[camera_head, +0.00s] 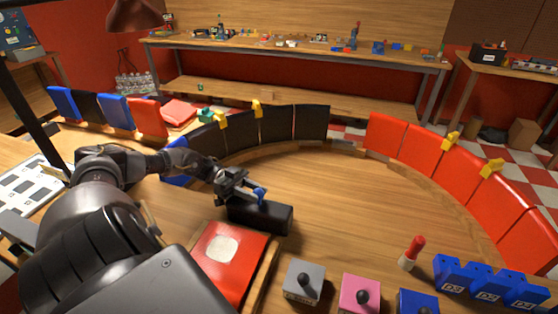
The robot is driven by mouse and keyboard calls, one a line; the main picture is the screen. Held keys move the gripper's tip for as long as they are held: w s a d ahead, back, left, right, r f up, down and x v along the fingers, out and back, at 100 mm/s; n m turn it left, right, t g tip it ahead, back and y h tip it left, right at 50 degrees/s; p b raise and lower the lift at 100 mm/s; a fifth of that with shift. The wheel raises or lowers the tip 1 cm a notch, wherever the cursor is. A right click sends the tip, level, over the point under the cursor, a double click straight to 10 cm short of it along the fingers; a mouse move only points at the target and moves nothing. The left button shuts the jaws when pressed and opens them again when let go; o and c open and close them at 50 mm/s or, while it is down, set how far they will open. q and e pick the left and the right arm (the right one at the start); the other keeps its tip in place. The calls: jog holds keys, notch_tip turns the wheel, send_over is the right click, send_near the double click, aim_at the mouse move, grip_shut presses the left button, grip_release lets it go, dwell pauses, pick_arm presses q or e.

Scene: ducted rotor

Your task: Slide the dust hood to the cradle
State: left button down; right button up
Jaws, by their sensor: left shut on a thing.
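A long black box (272,218) lies on the round wooden table, left of the middle; it may be the dust hood, but I cannot be sure. A small blue piece (260,192) stands at its top. My left gripper (250,191) is over the box's left part and shut at the blue piece; the fingers hide the exact contact. A red panel with a pale patch (220,248) lies in a wooden frame just in front of the box. I cannot tell which thing is the cradle. My right gripper is not in view.
Black panels (277,125) and red panels (420,147) with yellow clips curve around the table's far side. Grey (303,282) and pink (360,293) knobbed blocks, a red-topped peg (412,251) and blue blocks (480,280) line the front. The table's middle is clear.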

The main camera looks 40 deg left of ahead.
pick_arm(q)
jog(key=v, duration=0.3)
jog(key=shift+s+a+b, duration=0.1)
jog(key=shift+s+b, duration=0.25)
jog(key=shift+a, duration=0.15)
jog(key=c, duration=1.4)
grip_release()
jog(key=shift+r, duration=0.1)
jog(key=o, duration=0.4)
jog(key=shift+s+a, duration=0.15)
jog(key=shift+a, duration=0.1)
jog(key=shift+c, duration=0.2)
jog(key=shift+d, duration=0.1)
